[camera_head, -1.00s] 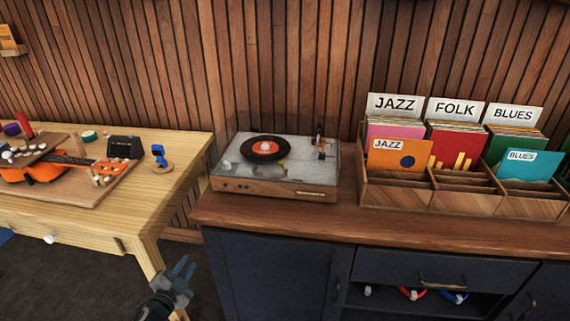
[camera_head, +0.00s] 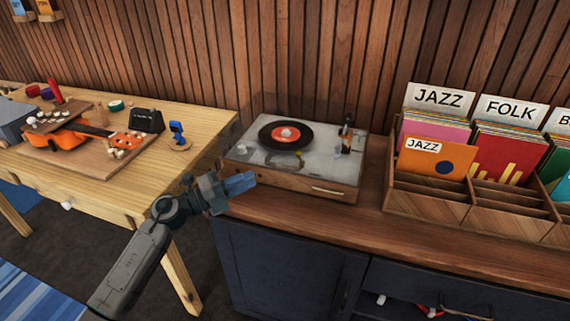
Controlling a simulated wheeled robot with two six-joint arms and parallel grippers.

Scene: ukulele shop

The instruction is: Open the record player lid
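The record player (camera_head: 262,175) is a low wooden box on the dark cabinet's wooden top. A black record with an orange label (camera_head: 286,135) lies on its grey deck. A faint clear lid seems to cover the deck; its exact position is hard to make out. A pale metal strip (camera_head: 331,190) sits on the front face, right of centre. My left gripper (camera_head: 242,183) is at the player's front left corner, its bluish fingers pointing right; I cannot tell whether they touch it. The fingers overlap in this view, so their gap is hidden. My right gripper is not in view.
A wooden record rack (camera_head: 425,207) with JAZZ and FOLK cards stands right of the player. A light wooden table (camera_head: 205,118) at the left holds an orange ukulele (camera_head: 62,136) and small items. Bare counter (camera_head: 374,185) lies between player and rack. A slatted wall stands behind.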

